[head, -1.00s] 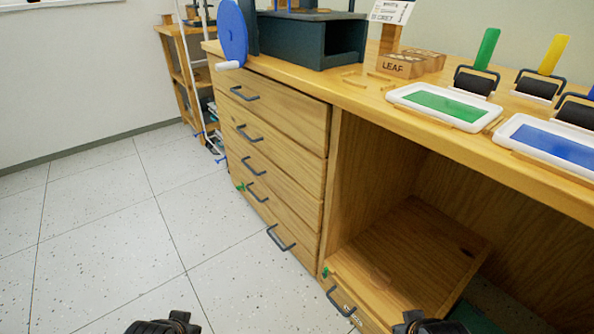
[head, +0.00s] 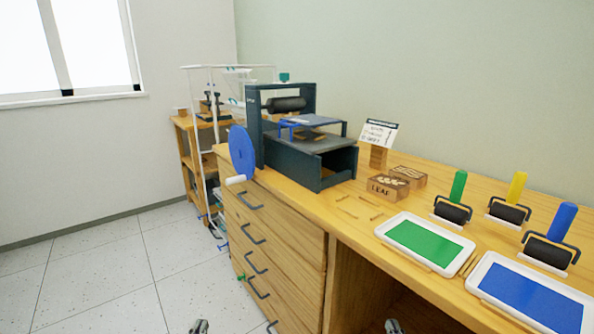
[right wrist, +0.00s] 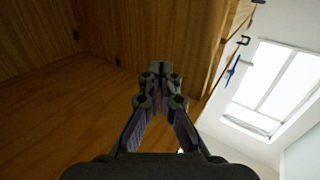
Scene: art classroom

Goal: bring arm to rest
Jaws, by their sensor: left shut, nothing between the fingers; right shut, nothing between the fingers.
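My left gripper (head: 199,326) shows only as a small dark tip at the bottom edge of the head view, left of centre, over the floor beside the drawers. My right gripper (head: 393,326) shows as a similar tip at the bottom edge, right of centre, in front of the workbench. In the right wrist view, the right gripper (right wrist: 160,70) has its fingers together with nothing between them. Wooden panels lie beyond it there. Most of both arms is out of view.
The wooden workbench (head: 345,222) carries a dark printing press (head: 300,160) with a blue wheel (head: 241,152), a green ink tray (head: 425,240), a blue ink tray (head: 530,297) and several rollers. Drawer handles (head: 250,200) stick out at its front. Floor (head: 100,275) at left is clear.

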